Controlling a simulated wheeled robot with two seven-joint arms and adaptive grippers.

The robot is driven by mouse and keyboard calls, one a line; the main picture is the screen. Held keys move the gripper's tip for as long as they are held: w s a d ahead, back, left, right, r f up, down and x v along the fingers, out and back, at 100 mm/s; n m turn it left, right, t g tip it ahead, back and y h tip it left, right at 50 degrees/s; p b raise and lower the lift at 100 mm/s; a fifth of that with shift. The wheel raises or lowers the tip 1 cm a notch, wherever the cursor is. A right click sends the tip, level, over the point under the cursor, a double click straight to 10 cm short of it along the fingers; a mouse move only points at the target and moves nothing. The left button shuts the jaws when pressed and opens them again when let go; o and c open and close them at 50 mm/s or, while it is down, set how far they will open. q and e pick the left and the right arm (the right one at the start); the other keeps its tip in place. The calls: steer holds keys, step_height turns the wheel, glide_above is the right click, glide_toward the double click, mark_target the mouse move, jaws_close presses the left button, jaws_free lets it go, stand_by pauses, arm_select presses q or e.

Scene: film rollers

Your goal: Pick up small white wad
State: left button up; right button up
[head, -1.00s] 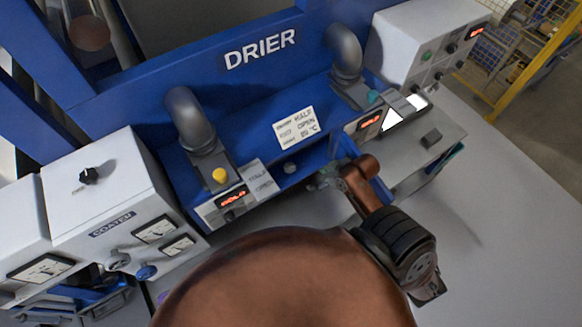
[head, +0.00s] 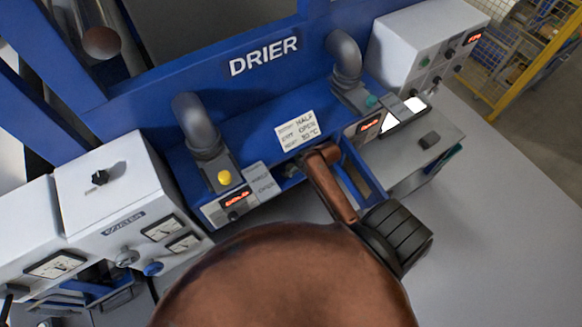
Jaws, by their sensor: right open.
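I cannot make out a small white wad in the head view. My right arm reaches up from the bottom to the front of the blue drier (head: 262,62). Its gripper (head: 291,170) is open at the drier's lower front, below the white sign (head: 297,130). It is small, dark and partly hidden by my copper-coloured wrist, so its fingertips and what lies between them are unclear. My left gripper is not in view.
A blue-framed opening (head: 362,172) lies just right of my wrist. The coater box (head: 115,190) is at left.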

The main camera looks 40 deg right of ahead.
steer(key=shift+w+f, duration=0.35)
steer(key=shift+f, duration=0.1)
steer(key=shift+s, duration=0.1)
steer(key=shift+c, duration=0.5)
steer(key=c, duration=0.8)
steer(key=shift+r, duration=0.2)
